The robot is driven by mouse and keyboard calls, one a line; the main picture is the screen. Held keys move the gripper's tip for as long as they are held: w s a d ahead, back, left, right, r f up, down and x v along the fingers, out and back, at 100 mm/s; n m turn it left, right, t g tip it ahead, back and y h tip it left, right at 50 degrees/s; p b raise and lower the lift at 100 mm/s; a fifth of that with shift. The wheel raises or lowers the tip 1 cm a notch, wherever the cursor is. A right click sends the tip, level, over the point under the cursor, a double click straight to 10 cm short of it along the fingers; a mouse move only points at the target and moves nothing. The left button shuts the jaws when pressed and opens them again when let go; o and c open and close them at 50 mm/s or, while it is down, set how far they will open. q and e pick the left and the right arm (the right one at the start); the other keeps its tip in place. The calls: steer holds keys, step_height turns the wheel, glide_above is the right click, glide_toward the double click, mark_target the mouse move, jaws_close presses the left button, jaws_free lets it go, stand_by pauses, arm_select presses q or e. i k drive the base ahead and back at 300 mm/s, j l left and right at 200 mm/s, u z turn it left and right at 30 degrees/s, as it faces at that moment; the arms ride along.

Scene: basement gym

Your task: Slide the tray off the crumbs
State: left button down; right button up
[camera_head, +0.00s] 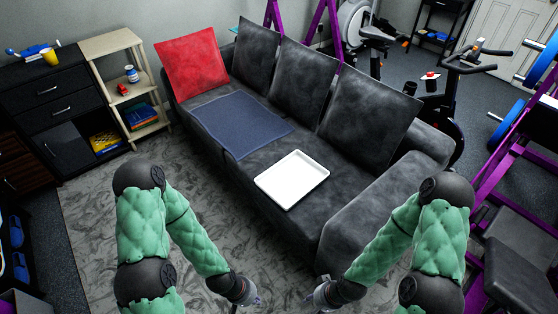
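A white rectangular tray (291,179) lies flat on the seat of a dark grey sofa (262,155), near the sofa's right end. It looks empty. No crumbs show around it, and the seat under it is hidden. My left gripper (250,300) is at the bottom of the view, in front of the sofa and apart from the tray. My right gripper (314,302) is to its right, also in front of the sofa and apart from the tray. Both are small and partly cut off, so I cannot tell whether their fingers are open or shut.
A blue cloth (238,124) lies on the seat left of the tray. A red cushion (192,62) and several dark cushions lean on the backrest. The sofa's armrest (385,200) stands right of the tray. A patterned rug (95,220) covers the floor in front.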

mark_target(288, 181)
steer(key=i+j, duration=0.65)
steer(key=j, duration=0.2)
steer(key=i+j, duration=0.35)
steer(key=i+j+z, duration=0.1)
steer(key=i+j, duration=0.2)
steer(key=j, duration=0.25)
steer(key=j+z, duration=0.1)
steer(key=z, duration=0.35)
steer(key=i+j+z, duration=0.1)
steer(key=z, duration=0.4)
steer(key=j+z, duration=0.15)
steer(key=z, duration=0.3)
steer(key=j+z, duration=0.15)
steer(key=z, duration=0.95)
